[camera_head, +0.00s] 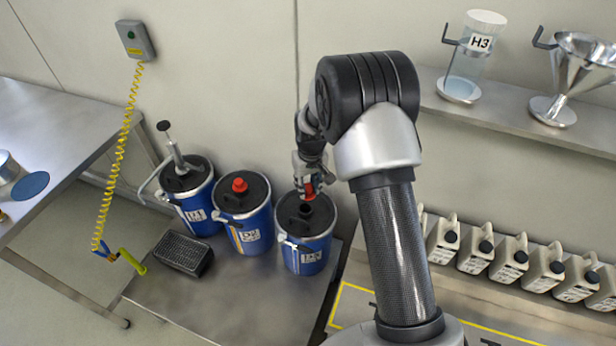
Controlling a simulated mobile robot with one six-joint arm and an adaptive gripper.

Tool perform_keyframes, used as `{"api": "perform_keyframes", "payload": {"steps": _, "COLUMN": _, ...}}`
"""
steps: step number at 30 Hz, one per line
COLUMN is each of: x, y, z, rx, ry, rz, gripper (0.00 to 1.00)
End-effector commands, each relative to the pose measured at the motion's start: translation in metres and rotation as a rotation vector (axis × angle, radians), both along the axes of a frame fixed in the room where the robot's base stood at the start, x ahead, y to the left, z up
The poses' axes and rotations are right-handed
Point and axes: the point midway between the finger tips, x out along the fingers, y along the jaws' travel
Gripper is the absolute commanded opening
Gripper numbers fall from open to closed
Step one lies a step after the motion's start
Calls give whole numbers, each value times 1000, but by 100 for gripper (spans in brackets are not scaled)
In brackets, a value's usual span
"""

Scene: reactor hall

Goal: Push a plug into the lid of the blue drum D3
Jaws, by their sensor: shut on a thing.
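Three blue drums with black lids stand in a row; their labels are too small to read surely, so I cannot tell which is D3. The right drum (306,256) has a dark raised opening (304,210) in its lid. My gripper (306,184) is shut on a red plug (309,192), above and slightly behind that opening; the plug seems apart from it. The plug is partly hidden by the fingers. The middle drum (246,240) has a red plug (239,185) seated in its lid. The left drum (200,210) carries a hand pump (178,155).
The drums stand on a grey metal platform (225,300) with a black grate box (183,252) at its left. A yellow coiled cable (127,130) hangs from a wall box (135,38). A shelf (520,105) and several white canisters (445,238) lie right of my arm.

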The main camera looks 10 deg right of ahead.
Motion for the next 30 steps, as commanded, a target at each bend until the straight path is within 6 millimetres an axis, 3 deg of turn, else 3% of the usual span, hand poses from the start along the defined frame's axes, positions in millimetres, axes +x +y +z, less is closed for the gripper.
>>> {"api": "perform_keyframes", "payload": {"steps": 6, "x": 24, "y": 0, "z": -18, "rx": 0, "ry": -1, "rz": 33, "gripper": 6}}
{"api": "perform_keyframes", "payload": {"steps": 21, "x": 25, "y": 0, "z": -64, "rx": 1, "ry": -1, "rz": 34, "gripper": 6}}
{"api": "perform_keyframes", "payload": {"steps": 30, "x": 25, "y": 0, "z": -68, "rx": 0, "ry": -3, "rz": 34, "gripper": 6}}
